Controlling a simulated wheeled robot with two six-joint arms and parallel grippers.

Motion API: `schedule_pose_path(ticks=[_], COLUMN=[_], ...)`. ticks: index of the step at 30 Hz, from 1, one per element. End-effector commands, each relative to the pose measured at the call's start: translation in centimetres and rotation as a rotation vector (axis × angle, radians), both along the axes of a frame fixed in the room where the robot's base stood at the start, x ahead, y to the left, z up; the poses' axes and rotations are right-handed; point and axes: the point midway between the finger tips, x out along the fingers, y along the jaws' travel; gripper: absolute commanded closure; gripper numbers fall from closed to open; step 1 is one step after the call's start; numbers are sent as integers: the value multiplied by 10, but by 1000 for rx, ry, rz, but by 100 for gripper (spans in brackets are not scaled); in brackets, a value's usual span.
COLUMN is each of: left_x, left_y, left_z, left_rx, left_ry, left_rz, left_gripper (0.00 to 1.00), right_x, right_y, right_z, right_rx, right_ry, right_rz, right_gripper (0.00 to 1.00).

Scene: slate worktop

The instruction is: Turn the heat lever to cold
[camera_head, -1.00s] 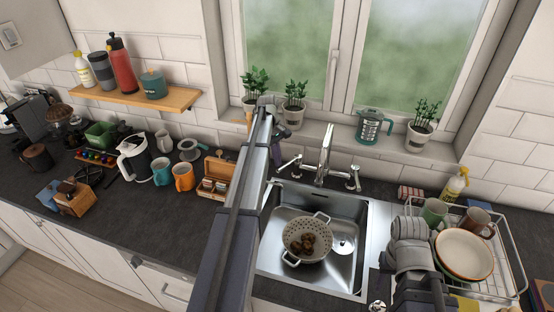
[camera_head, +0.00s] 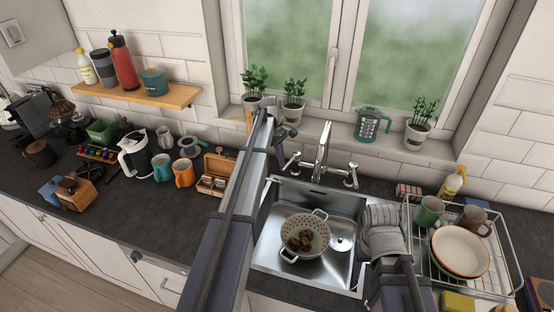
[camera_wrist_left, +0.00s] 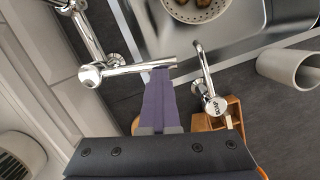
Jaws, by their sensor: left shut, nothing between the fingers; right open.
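The chrome tap (camera_head: 322,155) stands behind the sink, with a lever on each side. The left lever (camera_head: 292,160) is close to the end of my left arm. My left gripper (camera_head: 287,133) is shut and empty, just above and left of it. In the left wrist view, its purple fingers (camera_wrist_left: 161,72) overlap the end of a chrome bar (camera_wrist_left: 135,69); I cannot tell whether they touch. A curved chrome part (camera_wrist_left: 207,75) with a lettered round cap (camera_wrist_left: 216,106) is beside them. My right gripper (camera_head: 381,215) is open over the sink's right side; its fingertips are not clear.
A colander (camera_head: 304,238) with brown pieces sits in the sink (camera_head: 277,262). A dish rack (camera_head: 510,245) with plates and mugs is at the right. Plants and a teal press (camera_head: 371,126) line the sill. A wooden tea box (camera_head: 221,165) and mugs stand left of my left arm.

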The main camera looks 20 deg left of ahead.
Motion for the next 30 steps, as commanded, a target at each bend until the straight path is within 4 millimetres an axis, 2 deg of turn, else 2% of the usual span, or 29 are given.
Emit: schedule_pose_path(ticks=[8, 14, 30], left_x=[-1, -1, -1], left_y=[1, 4, 21], left_z=[2, 15, 90], left_rx=[1, 1, 1], left_ry=[1, 1, 0], left_rz=[0, 0, -4], left_gripper=[100, 100, 100], right_x=[0, 0, 0], right_y=[0, 0, 0], right_z=[2, 15, 90], right_rx=[0, 1, 2], right_ry=[0, 0, 1], right_rz=[0, -3, -11], right_gripper=[50, 50, 50])
